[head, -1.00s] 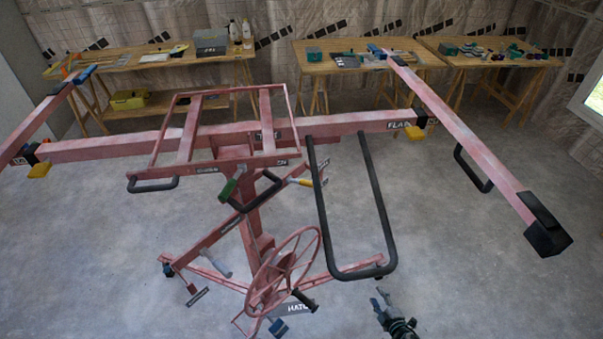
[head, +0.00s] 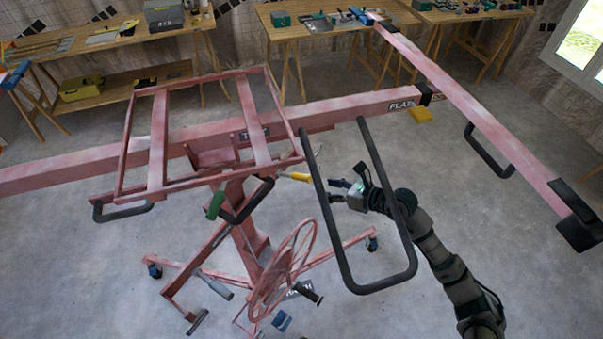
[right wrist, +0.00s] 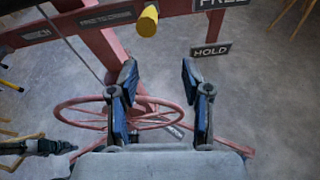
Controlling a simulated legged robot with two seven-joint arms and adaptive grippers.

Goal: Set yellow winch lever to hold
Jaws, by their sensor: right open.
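The yellow winch lever (head: 296,176) sticks out to the right from the pink lift's mast in the head view. In the right wrist view its yellow end (right wrist: 148,21) shows at the top, above and between my fingers, apart from them. A HOLD label (right wrist: 210,50) is right of and below the lever end, and a partly cut-off FREE label (right wrist: 222,4) is higher up. My right gripper (head: 336,190) is open and empty, just right of the lever in the head view; its two fingers (right wrist: 162,95) stand apart in the wrist view. My left gripper is not in view.
A black U-shaped handle (head: 345,215) hangs around my right forearm in the picture. The red winch wheel (right wrist: 110,112) lies below my fingers. A green-gripped lever (head: 215,205) is left of the mast. Wooden workbenches (head: 110,62) stand at the back.

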